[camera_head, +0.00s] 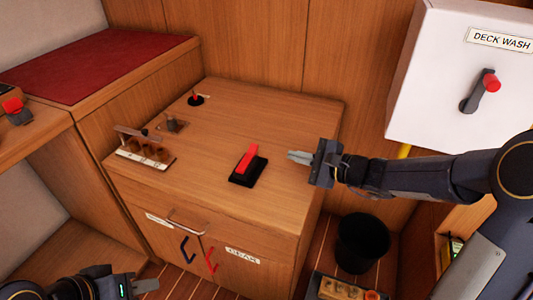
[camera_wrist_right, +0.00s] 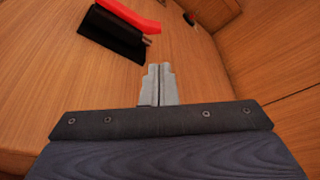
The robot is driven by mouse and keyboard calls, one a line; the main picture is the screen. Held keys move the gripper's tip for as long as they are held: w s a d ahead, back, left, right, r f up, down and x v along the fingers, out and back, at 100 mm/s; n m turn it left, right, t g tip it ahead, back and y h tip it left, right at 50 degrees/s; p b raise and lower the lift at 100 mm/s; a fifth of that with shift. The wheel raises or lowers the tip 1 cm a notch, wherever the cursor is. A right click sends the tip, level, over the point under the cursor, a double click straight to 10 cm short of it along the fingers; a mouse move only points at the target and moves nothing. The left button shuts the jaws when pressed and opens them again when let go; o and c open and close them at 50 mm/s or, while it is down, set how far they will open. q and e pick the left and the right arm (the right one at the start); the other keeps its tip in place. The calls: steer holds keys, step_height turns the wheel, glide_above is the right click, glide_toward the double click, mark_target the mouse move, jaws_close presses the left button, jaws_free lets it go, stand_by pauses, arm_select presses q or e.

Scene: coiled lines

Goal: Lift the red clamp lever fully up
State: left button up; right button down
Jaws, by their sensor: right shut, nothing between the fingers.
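The red clamp lever (camera_head: 248,156) sits on its black base (camera_head: 244,178) near the middle of the wooden cabinet top. The lever slopes, with its far end a little higher than the base. In the right wrist view the red lever (camera_wrist_right: 132,14) and black base (camera_wrist_right: 108,35) show at the top left. My right gripper (camera_head: 292,157) is shut and empty, to the right of the lever and apart from it. Its closed fingers also show in the right wrist view (camera_wrist_right: 158,76). My left gripper (camera_head: 146,285) is low at the bottom left, far from the lever; its fingers look close together, but I cannot tell their state.
A rack with brown pieces (camera_head: 145,150) stands at the cabinet's left edge, and a small red-tipped switch (camera_head: 195,98) at the back. A white DECK WASH box (camera_head: 440,90) with a red-knobbed handle hangs at right. A black bin (camera_head: 362,240) stands below my right arm.

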mark_target(267, 159)
steer(key=b+x, duration=0.1)
steer(key=x, duration=0.9)
steer(key=shift+a, duration=0.1)
steer(key=shift+s, duration=0.1)
